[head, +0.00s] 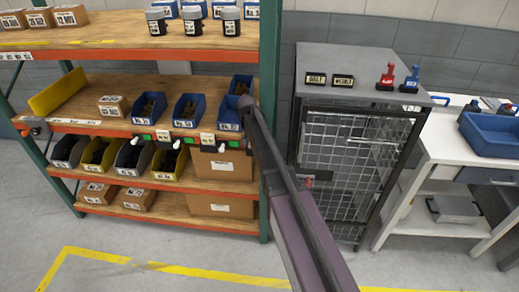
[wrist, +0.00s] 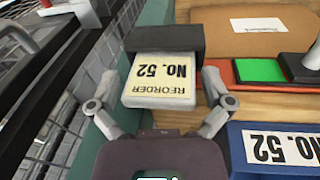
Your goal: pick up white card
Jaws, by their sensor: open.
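The white card (wrist: 161,82) shows in the wrist view, printed "REORDER NO. 52" and upside down in the picture. Its far end sits at a black holder (wrist: 160,41) on the shelf edge. My gripper (wrist: 159,78) is open, with one finger on each side of the card. I cannot tell whether either finger touches it. In the head view my arm reaches to the right end of the middle shelf, and the card cannot be made out there.
A blue bin labelled "NO. 52" (wrist: 275,150) is close on the right in the wrist view. A red strip with a green patch (wrist: 260,70) lies beyond it. In the head view a wire-mesh cabinet (head: 352,150) stands right of the shelf (head: 130,125).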

